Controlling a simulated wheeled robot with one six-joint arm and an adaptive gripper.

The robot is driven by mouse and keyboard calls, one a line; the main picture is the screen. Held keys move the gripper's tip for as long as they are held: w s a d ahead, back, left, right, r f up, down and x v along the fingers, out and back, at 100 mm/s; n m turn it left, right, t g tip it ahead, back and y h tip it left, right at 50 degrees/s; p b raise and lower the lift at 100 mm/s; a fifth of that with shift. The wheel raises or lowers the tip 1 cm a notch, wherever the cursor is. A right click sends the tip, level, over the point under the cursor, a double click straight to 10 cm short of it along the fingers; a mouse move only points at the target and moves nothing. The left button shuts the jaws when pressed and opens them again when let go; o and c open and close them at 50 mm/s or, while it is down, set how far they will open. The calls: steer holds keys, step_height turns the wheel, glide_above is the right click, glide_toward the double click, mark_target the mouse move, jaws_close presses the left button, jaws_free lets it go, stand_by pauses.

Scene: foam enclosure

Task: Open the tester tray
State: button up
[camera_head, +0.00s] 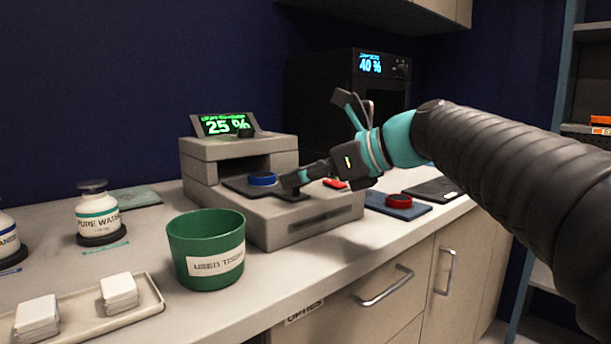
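The tester (300,222) is a grey block-shaped device on the counter, with a green-lit display (224,125) reading 25 %. Its dark tray (238,185) sticks out of the slot in the upper block, over the lower base. A blue ring-shaped item (263,179) sits on the tray. My gripper (287,181) reaches in from the right, its fingertips at the tray's front end by a dark handle-like piece (293,196). Whether the fingers touch or grip it cannot be told. A red button-like part (335,184) shows just behind my gripper.
A green bin (207,245) stands in front of the tester. A blue pad (415,212) with a red ring (399,201) lies to the right. A white tray (148,302) with stacked tissues is front left. A bottle (97,212) stands left; a black oven-like unit (320,95) stands behind.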

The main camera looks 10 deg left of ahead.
steer(key=v, duration=1.2)
